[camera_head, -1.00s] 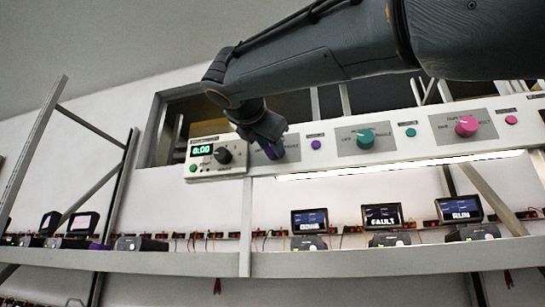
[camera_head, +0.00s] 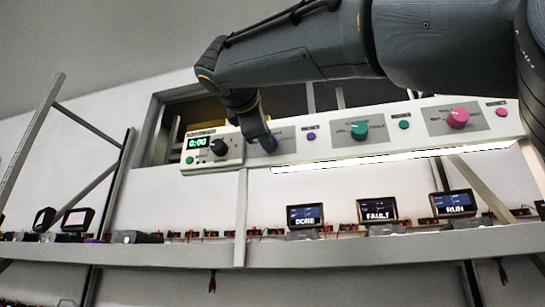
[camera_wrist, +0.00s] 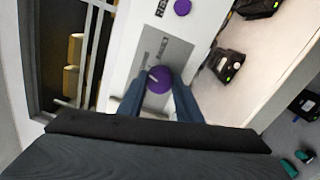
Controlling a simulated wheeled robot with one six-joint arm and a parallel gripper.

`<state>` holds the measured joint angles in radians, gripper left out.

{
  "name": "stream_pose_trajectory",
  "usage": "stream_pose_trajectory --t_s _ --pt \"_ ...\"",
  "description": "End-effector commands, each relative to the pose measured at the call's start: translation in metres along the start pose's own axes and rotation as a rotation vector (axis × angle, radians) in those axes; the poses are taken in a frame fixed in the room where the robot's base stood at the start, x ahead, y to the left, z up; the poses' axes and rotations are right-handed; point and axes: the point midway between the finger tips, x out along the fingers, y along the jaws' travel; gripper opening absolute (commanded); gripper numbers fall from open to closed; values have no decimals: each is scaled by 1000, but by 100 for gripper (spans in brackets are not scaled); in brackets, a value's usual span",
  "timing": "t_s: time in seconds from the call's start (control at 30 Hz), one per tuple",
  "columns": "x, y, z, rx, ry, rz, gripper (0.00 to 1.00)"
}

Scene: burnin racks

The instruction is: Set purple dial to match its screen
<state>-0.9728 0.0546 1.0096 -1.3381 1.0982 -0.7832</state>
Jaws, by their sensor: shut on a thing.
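The purple dial (camera_wrist: 159,80) is a round knob on a grey plate of the white control panel, with a pale pointer mark toward the upper left in the wrist view. My gripper (camera_wrist: 161,91) has its two fingers on either side of the dial and is shut on it. In the head view my gripper (camera_head: 264,143) hides most of the purple dial (camera_head: 272,144). Screens on the shelf below read DONE (camera_head: 305,216), FAULT (camera_head: 377,210) and RUN (camera_head: 454,203). I cannot tell which screen belongs to the purple dial.
A timer box (camera_head: 211,151) showing 0:00 with a black knob sits left of the purple dial. A teal dial (camera_head: 359,131) and a pink dial (camera_head: 458,118) lie to its right, with small matching buttons. A purple button (camera_wrist: 182,7) is near the purple dial.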

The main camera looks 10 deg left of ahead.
Motion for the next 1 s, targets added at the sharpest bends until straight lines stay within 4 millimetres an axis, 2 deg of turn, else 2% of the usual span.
stream_pose_trajectory --t_s 0.57,0.6,0.7,1.0 --pt "0 0 0 36 -1 -1 9" --pt "0 0 0 35 -1 -1 33" --pt "0 0 0 35 -1 -1 50" --pt "-1 0 0 35 -1 0 50"
